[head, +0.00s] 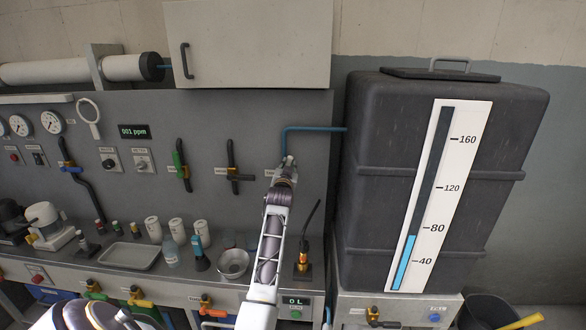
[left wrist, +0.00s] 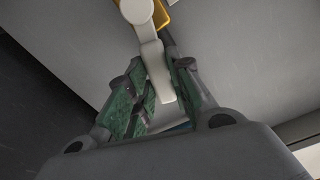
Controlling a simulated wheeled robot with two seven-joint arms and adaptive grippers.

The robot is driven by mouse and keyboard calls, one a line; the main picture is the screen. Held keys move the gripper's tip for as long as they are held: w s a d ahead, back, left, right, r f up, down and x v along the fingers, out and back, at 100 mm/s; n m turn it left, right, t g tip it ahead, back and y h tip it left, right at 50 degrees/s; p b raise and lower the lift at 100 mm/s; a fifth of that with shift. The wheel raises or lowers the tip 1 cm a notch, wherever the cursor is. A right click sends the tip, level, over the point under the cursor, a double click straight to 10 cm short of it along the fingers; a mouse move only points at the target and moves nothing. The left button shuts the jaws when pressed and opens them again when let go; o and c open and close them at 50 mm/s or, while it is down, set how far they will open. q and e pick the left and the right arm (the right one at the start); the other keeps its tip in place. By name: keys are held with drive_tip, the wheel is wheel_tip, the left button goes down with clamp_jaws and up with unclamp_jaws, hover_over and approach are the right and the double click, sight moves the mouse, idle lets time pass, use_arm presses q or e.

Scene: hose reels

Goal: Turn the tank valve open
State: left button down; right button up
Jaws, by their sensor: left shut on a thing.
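The dark tank (head: 385,150) stands at the right with a level gauge (head: 437,200), its blue bar reaching a little below 80. A blue pipe (head: 312,128) runs from the tank and bends down to my left gripper (head: 287,168). In the left wrist view, my left gripper (left wrist: 157,88) has its green-padded fingers on both sides of a pale valve lever (left wrist: 155,65) and is shut on it. The lever joins a round pale hub by a yellow valve body (left wrist: 163,14), mostly out of frame. In the head view my gripper hides the valve. My right gripper is not in view.
The bench holds a tray (head: 129,256), a metal bowl (head: 233,264) and several bottles. A display (head: 296,302) reads 0 L. A black bucket (head: 488,312) stands at lower right.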

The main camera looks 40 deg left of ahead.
use_arm(q)
drive_tip(key=shift+s+a+n+p, duration=0.3)
drive_tip(key=shift+a+n, duration=0.1)
drive_tip(key=shift+n, duration=0.45)
drive_tip(key=shift+s+a+n+p, duration=0.25)
drive_tip(key=shift+a+n, duration=0.15)
drive_tip(key=shift+n, duration=0.45)
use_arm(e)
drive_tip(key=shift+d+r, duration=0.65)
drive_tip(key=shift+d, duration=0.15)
use_arm(q)
drive_tip(key=c, duration=1.5)
unclamp_jaws()
drive_tip(key=shift+o, duration=1.1)
drive_tip(key=v, duration=0.7)
drive_tip(key=shift+d, duration=0.15)
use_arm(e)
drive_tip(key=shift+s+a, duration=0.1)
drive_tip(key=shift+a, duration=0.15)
use_arm(q)
drive_tip(key=shift+s, duration=0.15)
